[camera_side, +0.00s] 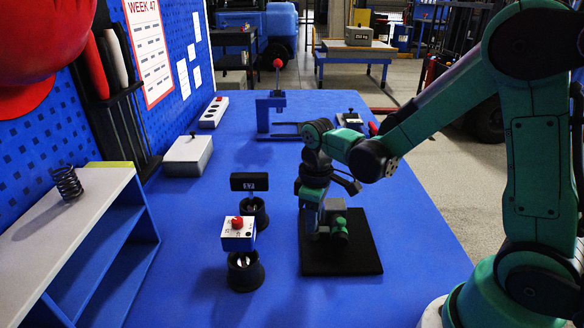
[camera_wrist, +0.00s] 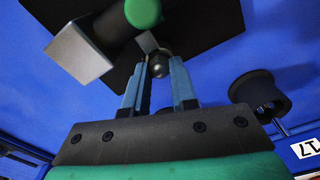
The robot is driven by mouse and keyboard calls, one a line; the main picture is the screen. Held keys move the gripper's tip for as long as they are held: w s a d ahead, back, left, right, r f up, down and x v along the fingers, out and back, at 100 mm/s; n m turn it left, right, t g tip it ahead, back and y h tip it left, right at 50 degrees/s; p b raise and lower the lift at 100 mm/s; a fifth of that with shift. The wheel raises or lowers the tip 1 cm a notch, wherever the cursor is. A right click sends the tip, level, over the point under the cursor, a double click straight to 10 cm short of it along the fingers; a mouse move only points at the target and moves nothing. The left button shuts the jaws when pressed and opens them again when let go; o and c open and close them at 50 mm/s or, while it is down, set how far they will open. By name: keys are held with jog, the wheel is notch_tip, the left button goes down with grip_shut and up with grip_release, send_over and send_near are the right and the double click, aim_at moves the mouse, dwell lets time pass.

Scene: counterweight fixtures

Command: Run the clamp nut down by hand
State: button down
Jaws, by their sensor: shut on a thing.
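My gripper (camera_wrist: 159,68) is shut on a small dark rounded nut (camera_wrist: 159,66), with one blue-grey finger on each side of it. The nut sits by the fixture on a black base plate (camera_side: 358,262). The fixture has a grey block (camera_wrist: 78,55) and a dark cylinder with a green end (camera_wrist: 143,12). In the side view my gripper (camera_side: 311,232) points down at the left part of the plate, and the nut is hidden there. How far down the nut sits cannot be told.
A grey box (camera_side: 188,155) and a blue frame (camera_side: 273,112) are farther back. A shelf (camera_side: 75,215) is at left. The front right tabletop is clear.

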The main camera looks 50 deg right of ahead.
jog(key=m, duration=0.5)
jog(key=shift+m, duration=0.3)
jog(key=m, duration=0.4)
jog(key=shift+m, duration=0.3)
jog(key=m, duration=0.9)
jog(key=shift+m, duration=0.4)
jog(key=c, duration=0.7)
grip_release()
jog(key=shift+r, duration=0.15)
